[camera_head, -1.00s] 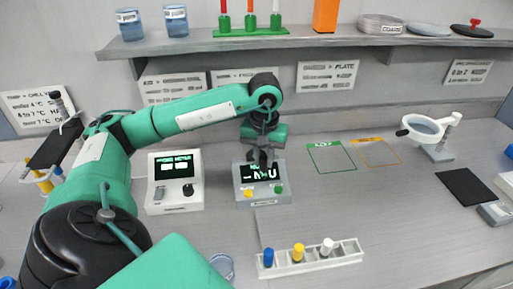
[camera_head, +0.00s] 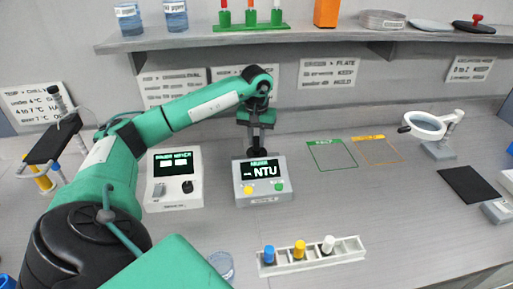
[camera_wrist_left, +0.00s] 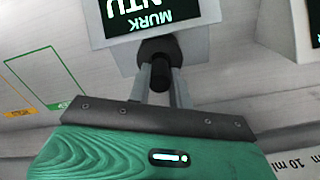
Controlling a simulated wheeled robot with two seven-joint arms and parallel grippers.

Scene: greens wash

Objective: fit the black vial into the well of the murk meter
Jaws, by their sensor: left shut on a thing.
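The murk meter (camera_head: 262,178) is a grey box with a dark display reading NTU and yellow and green buttons. It also shows upside down at the top of the left wrist view (camera_wrist_left: 200,35). My left gripper (camera_head: 256,146) points down at the meter's back edge. In the left wrist view its two fingers (camera_wrist_left: 160,88) are shut on the black vial (camera_wrist_left: 160,76). A dark round part at the meter's edge sits by the vial's far end. I cannot tell whether the vial is inside the well. My right gripper is not in view.
A second meter (camera_head: 174,179) stands just left. A white rack (camera_head: 312,257) with blue, yellow and white capped vials lies in front. A clear glass (camera_head: 222,266) stands near my arm. A shelf (camera_head: 330,38) runs above.

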